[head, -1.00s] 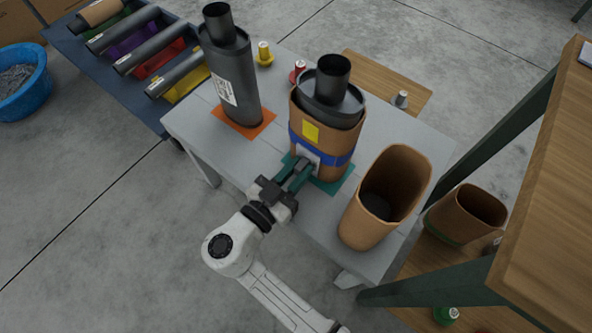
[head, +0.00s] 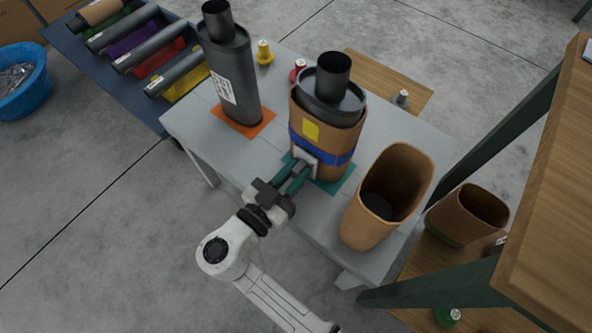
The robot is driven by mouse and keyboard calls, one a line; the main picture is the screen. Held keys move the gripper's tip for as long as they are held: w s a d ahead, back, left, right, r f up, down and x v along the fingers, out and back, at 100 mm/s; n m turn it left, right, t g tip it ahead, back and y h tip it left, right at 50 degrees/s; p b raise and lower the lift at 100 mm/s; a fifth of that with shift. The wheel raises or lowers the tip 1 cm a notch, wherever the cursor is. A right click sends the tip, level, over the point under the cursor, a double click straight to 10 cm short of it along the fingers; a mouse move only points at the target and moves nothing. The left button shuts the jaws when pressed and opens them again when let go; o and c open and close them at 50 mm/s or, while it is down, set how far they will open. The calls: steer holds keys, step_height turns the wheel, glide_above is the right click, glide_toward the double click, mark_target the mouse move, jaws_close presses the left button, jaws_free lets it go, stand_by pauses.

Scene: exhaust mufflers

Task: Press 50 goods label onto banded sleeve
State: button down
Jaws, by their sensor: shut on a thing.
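The banded sleeve (head: 341,137) is a brown wrap around an upright dark muffler (head: 331,92) on the grey table. It has a blue band (head: 338,156) around it and a yellow patch (head: 311,131) above the band. The sleeve stands on a teal mat (head: 337,187). My gripper (head: 303,166), with teal fingers, is at the sleeve's lower front left. It is shut on a small pale flat piece, seemingly the label (head: 306,155), close against the sleeve just below the band. Its print is unreadable, and I cannot tell whether it touches the sleeve.
A second muffler (head: 235,78) with a white label stands on an orange mat (head: 246,123). An open brown sleeve (head: 362,226) stands right of my gripper. Yellow (head: 264,54), red (head: 299,71) and grey (head: 402,99) small items stand farther back. A wooden shelf edge (head: 545,215) is at right.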

steer(key=shift+w+d, duration=0.3)
steer(key=shift+w, duration=0.15)
stand_by(0.3)
steer(key=shift+s+a, duration=0.1)
stand_by(0.6)
steer(key=shift+b+v, duration=1.2)
steer(key=shift+v, duration=1.85)
steer(key=shift+s+a, duration=0.25)
steer(key=shift+s, duration=0.05)
